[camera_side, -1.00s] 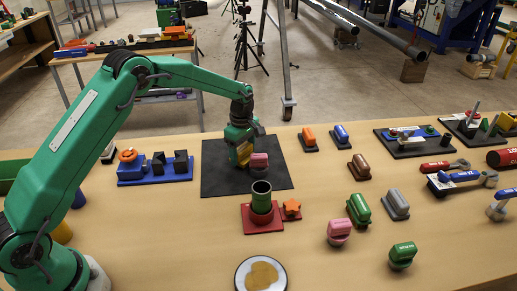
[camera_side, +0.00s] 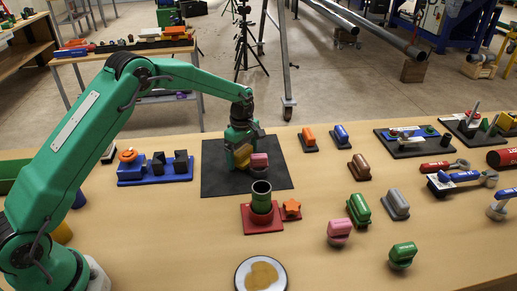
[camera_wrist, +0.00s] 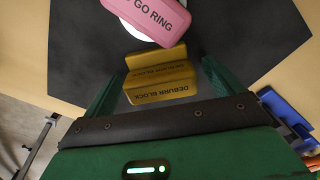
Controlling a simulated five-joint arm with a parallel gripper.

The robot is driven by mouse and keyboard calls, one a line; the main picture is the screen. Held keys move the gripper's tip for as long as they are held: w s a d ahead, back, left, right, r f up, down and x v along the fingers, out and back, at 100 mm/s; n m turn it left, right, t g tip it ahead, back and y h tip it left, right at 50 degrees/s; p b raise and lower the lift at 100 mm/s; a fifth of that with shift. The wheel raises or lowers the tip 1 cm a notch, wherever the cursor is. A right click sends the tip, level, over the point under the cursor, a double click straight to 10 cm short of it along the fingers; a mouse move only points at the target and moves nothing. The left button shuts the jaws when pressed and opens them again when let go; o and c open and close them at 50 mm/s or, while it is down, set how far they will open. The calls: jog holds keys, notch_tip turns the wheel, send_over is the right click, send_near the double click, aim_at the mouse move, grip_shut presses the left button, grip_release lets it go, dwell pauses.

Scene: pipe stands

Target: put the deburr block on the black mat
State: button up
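The yellow deburr block (camera_wrist: 160,88), labelled in the wrist view, lies between my gripper's fingers over the black mat (camera_wrist: 75,50). My gripper (camera_wrist: 160,80) looks open around it: a gap shows between the block and the right finger, while the left finger is close to its edge. In the side view my gripper (camera_side: 241,153) is low over the mat (camera_side: 215,180), with part of the yellow block (camera_side: 243,157) visible. Whether the block's underside touches the mat is hard to tell.
A pink GO RING block (camera_wrist: 148,20) stands beside the deburr block on the mat and also shows in the side view (camera_side: 259,160). A dark green tube (camera_side: 261,197) on a red base stands just in front. Several coloured blocks lie to the right.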

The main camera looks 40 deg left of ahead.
jog(key=shift+r, duration=0.15)
jog(key=shift+r, duration=3.8)
